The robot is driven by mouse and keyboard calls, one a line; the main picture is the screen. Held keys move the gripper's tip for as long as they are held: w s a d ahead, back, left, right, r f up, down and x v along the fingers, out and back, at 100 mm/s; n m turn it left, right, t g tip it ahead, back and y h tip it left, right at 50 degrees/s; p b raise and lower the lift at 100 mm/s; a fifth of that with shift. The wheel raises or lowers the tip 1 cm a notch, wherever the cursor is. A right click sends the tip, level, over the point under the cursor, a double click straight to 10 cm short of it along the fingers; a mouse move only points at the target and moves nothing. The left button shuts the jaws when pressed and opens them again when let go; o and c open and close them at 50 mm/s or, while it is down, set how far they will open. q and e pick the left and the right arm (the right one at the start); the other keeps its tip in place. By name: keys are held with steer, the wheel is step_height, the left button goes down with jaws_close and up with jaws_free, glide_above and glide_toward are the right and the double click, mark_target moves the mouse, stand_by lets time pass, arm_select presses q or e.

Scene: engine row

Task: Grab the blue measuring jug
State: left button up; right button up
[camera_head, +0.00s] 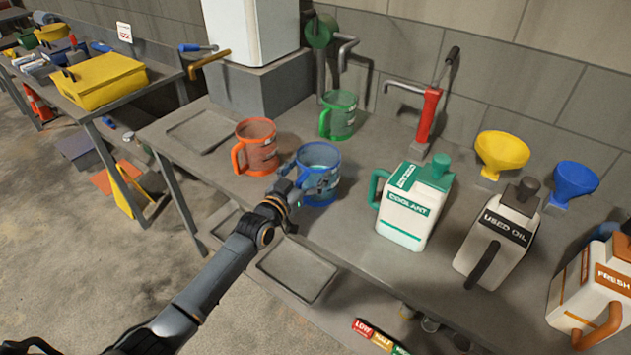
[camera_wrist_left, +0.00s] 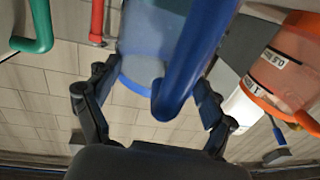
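The blue measuring jug (camera_head: 318,160) is clear with a blue rim, base and handle. It stands upright on the grey workbench in the head view. My left gripper (camera_head: 308,183) is at its near left side, over the handle and hiding part of it. In the left wrist view the jug (camera_wrist_left: 150,40) fills the top middle with its blue handle (camera_wrist_left: 190,65) towards the camera. The fingers of the left gripper (camera_wrist_left: 160,85) are spread apart on either side of the handle. I cannot tell whether either finger touches the jug. My right gripper is out of view.
An orange jug (camera_head: 258,148) stands close on the left and a green jug (camera_head: 340,115) behind. A coolant can (camera_head: 408,215) and a used oil can (camera_head: 497,240) stand to the right. A red hand pump (camera_head: 428,115) and yellow funnel (camera_head: 502,152) are at the back.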

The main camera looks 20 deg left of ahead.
arm_select(q)
steer(key=c, duration=0.3)
steer(key=shift+r, duration=0.15)
steer(key=c, duration=0.3)
steer(key=shift+r, duration=0.15)
